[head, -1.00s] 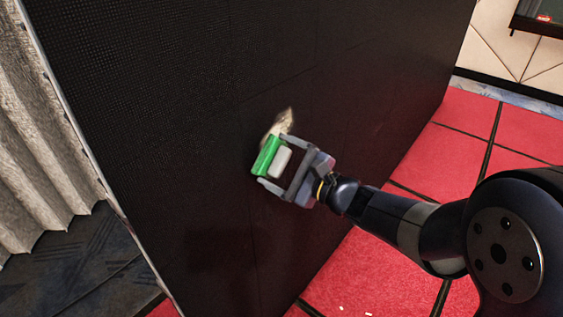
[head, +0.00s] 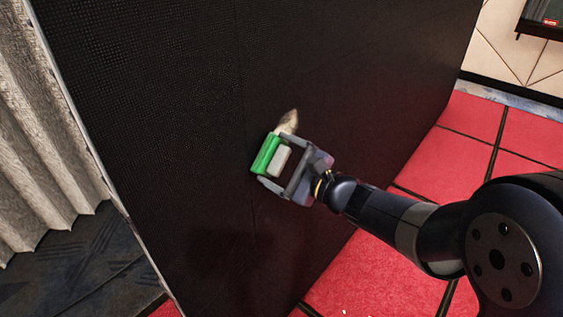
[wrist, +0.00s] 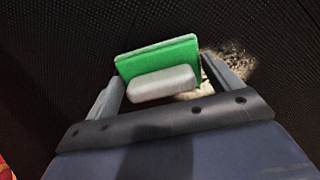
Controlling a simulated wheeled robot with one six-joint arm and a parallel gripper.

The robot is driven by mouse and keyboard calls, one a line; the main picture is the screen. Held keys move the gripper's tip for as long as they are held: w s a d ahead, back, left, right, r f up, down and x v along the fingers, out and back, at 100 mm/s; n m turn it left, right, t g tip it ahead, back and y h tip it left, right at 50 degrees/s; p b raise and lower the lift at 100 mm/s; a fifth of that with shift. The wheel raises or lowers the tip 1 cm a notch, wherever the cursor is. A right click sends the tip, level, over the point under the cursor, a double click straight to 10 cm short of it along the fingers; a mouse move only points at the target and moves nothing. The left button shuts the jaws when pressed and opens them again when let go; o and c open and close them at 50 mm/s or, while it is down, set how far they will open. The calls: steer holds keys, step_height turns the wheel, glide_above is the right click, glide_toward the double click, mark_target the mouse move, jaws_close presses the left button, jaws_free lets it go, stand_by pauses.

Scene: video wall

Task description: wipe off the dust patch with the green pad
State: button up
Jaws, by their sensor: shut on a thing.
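The green pad (head: 265,154) has a pale grey grip block (head: 279,160) on its back. My gripper (head: 275,158) is shut on this block, with the pad facing the black wall panel (head: 170,120). In the wrist view the pad (wrist: 158,58) lies against or very near the panel; I cannot tell whether it touches. The tan dust patch (head: 290,121) shows just above and right of the pad in the head view. In the wrist view the dust (wrist: 230,65) shows right of the pad and behind the right finger, partly hidden.
A grey curtain (head: 45,140) hangs left of the panel's edge. Red floor tiles (head: 465,135) lie to the right and below. The panel around the pad is bare.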

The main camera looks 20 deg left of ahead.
steer(key=shift+w+a, duration=0.1)
steer(key=shift+a, duration=0.2)
